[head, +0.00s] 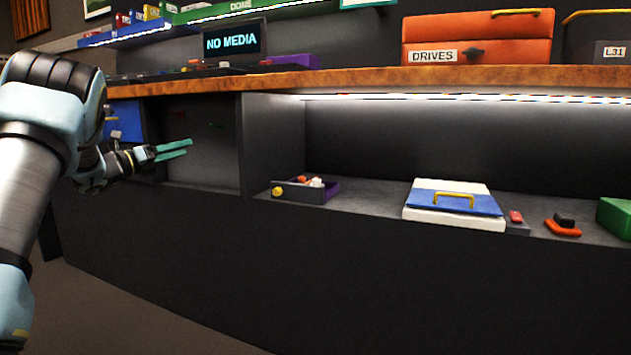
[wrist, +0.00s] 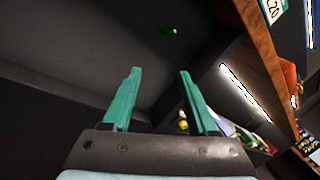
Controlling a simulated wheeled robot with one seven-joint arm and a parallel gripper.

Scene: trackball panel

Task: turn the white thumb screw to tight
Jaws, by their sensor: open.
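I cannot make out a white thumb screw for certain in either view. A small pale grey part (head: 116,134) shows on the blue panel (head: 126,118) at the left of the head view, partly behind my arm; I cannot tell what it is. My gripper (head: 188,148) is open with its teal fingers pointing right, in front of the dark recess under the counter. In the wrist view my gripper (wrist: 160,72) has a clear gap between its fingers, with nothing held.
The wooden counter edge (head: 380,78) runs above the recess. A divider (head: 270,145) stands right of my gripper. The floor in front is clear.

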